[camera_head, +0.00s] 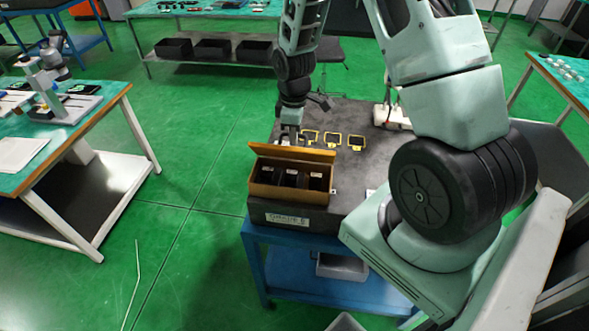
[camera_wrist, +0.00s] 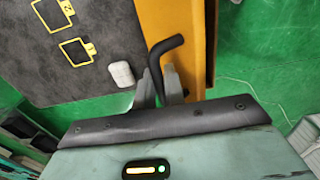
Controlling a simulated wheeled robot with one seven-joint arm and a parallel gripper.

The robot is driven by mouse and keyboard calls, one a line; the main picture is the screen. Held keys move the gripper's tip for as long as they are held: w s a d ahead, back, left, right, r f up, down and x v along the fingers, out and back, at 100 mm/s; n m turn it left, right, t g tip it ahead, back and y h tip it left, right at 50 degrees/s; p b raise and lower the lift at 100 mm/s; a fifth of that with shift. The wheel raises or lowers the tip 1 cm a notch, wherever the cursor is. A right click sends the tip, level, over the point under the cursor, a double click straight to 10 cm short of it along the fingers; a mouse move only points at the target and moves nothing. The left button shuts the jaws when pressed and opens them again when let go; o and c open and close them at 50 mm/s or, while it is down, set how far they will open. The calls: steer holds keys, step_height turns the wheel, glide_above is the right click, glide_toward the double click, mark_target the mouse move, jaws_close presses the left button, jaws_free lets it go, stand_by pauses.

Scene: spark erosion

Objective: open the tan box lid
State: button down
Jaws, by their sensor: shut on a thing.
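The tan box (camera_head: 262,190) sits at the front edge of a dark slab, with dark compartments and small pale labels visible inside. Its tan lid (camera_head: 291,152) stands raised along the back of the box, so the inside is open to view. The lid also shows as a broad orange-tan panel in the wrist view (camera_wrist: 183,18). My gripper (camera_head: 290,136) is just behind the lid. In the wrist view, my gripper's fingers (camera_wrist: 159,82) are closed around a black bent rod (camera_wrist: 165,46). Its bent end lies over the tan panel; I cannot tell whether it is fixed to it.
The dark slab (camera_head: 345,172) carries yellow square outlines (camera_head: 333,140) and rests on a blue cart (camera_head: 290,275). A small white object (camera_wrist: 121,74) lies near my fingers.

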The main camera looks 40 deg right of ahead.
steer(key=shift+d, duration=0.1)
steer(key=shift+w+d, duration=0.6)
steer(key=shift+d, duration=0.1)
steer(key=shift+w+d+f, duration=0.2)
steer(key=shift+w+d, duration=0.4)
steer(key=shift+d, duration=0.15)
steer(key=shift+d+f, duration=0.1)
steer(key=shift+w+d+f, duration=0.3)
steer(key=shift+w+d, duration=0.25)
steer(key=shift+d, duration=0.15)
